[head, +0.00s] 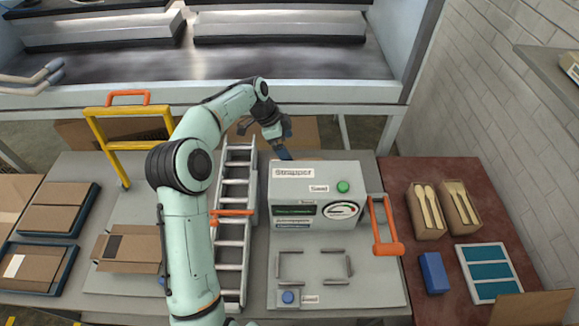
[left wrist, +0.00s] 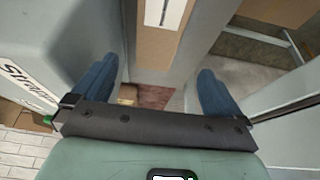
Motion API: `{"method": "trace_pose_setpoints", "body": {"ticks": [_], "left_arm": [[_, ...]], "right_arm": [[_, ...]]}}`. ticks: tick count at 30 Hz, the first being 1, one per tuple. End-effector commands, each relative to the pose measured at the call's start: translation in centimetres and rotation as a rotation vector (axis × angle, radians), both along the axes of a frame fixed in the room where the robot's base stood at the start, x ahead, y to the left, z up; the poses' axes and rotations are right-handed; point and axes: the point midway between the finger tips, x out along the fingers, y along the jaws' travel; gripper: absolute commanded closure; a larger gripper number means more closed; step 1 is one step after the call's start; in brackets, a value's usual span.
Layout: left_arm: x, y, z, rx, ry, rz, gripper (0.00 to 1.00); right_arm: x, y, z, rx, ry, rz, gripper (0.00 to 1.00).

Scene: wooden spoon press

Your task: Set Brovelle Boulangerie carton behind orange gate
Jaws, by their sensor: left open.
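My left gripper (head: 279,143) is behind the grey press (head: 315,185), near its back edge. In the left wrist view its blue fingers (left wrist: 158,92) are apart with nothing gripped between them. A brown cardboard surface with a pale strip (left wrist: 163,40) shows beyond the fingers. A brown carton with a dark patch (head: 132,248) lies on the left part of the table. I cannot read the Brovelle Boulangerie name on any carton. An orange frame (head: 384,228) stands at the press's right side, and an orange bar (head: 232,213) crosses the roller track; which is the gate is unclear. My right gripper is not in view.
The roller track (head: 234,258) runs along the press's left side. A yellow frame with an orange handle (head: 128,140) stands at the back left. Blue trays (head: 79,230) hold cartons at far left. Cutlery boxes (head: 427,212) and a blue block (head: 434,272) sit on the red table at right.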

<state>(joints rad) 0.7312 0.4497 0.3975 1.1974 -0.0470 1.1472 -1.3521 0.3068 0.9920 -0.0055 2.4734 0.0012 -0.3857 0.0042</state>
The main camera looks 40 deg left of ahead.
Motion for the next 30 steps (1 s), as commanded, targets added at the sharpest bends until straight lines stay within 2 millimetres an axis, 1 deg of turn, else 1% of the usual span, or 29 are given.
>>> {"method": "trace_pose_setpoints", "body": {"ticks": [5, 9, 12, 15, 20, 27, 30], "left_arm": [[0.4, -0.9, -2.6, -0.004, 0.018, -0.008, 0.0], [1.1, -1.7, -5.1, -0.003, 0.017, -0.008, 0.0], [1.5, -2.1, -6.7, -0.004, 0.016, -0.006, 0.0], [1.8, -2.4, -7.6, -0.003, 0.015, -0.004, 0.0], [2.0, -2.6, -8.5, -0.001, 0.014, -0.004, 0.0], [2.5, -3.2, -11.9, -0.004, 0.014, -0.004, 0.0], [2.7, -3.4, -12.8, -0.002, 0.013, -0.005, 0.0]], "right_arm": [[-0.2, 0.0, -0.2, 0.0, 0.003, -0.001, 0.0], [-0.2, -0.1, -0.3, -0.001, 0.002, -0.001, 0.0], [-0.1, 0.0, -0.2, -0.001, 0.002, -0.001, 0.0], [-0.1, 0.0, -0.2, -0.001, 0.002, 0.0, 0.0], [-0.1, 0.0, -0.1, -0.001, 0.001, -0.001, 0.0], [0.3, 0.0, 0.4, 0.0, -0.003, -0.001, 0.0], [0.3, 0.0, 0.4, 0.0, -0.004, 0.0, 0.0]]}}
